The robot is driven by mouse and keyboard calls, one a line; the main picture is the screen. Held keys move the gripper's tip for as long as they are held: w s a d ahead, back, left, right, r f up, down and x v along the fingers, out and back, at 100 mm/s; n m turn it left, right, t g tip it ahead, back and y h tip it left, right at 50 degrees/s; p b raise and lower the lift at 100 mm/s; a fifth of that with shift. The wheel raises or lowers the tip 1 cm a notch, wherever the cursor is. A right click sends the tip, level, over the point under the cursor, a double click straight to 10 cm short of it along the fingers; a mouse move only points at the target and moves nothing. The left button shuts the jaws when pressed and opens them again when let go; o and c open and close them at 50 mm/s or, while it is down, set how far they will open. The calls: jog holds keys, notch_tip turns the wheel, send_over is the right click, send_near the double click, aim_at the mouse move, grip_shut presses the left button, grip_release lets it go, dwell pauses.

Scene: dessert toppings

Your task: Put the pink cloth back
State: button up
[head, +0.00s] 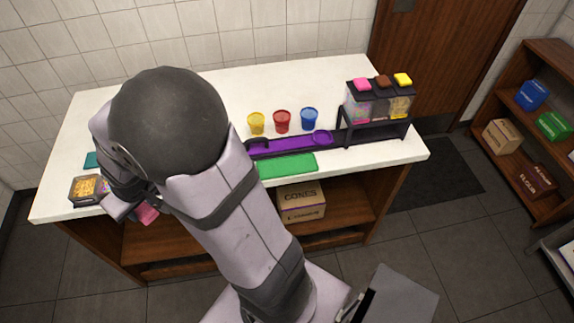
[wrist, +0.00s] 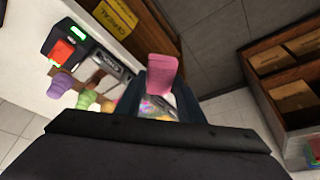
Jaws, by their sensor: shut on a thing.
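The pink cloth (wrist: 163,72) is held between the fingers of my gripper (wrist: 165,92) in the wrist view. It sticks out beyond the fingertips as a small upright flap. In the head view a bit of the pink cloth (head: 148,215) shows at the counter's front left edge, beside my gripper (head: 131,207). My arm hides much of the counter's left part and most of the gripper there.
A topping tray (head: 88,190) stands at the counter's left front. A green cloth (head: 287,166) lies in front of a purple tray (head: 277,145). Yellow (head: 256,124), red (head: 282,121) and blue (head: 309,119) cups stand behind, left of a topping dispenser (head: 379,105).

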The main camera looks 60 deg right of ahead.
jog(key=s+d+r+m+g+h, duration=0.1)
jog(key=s+d+m+h, duration=0.3)
jog(key=d, duration=1.1)
jog(key=s+d+m+y, duration=0.1)
jog(key=s+d+m, duration=0.3)
jog(key=d, duration=1.1)
jog(key=s+d+r+m+g+h+b, duration=0.15)
jog(key=s+d+m, duration=0.35)
jog(key=s+d, duration=0.55)
jog(key=s+d+f+m+g+p, duration=0.15)
jog(key=s+d+m, duration=0.5)
jog(key=s, duration=0.65)
jog(key=shift+n, duration=0.75)
jog(key=shift+a+f+x, duration=0.1)
jog(key=shift+a+x, duration=0.05)
jog(key=shift+x, duration=0.85)
jog(key=shift+a+f+x, duration=0.1)
jog(key=shift+a+x, duration=0.1)
jog(key=shift+x, duration=0.8)
jog(key=shift+a+x, duration=0.15)
jog(key=shift+x, duration=0.9)
jog(key=shift+w+f, duration=0.1)
jog(key=shift+f, duration=1.4)
jog(key=shift+f, duration=0.25)
jog(key=o, duration=1)
jog(key=shift+r, duration=0.1)
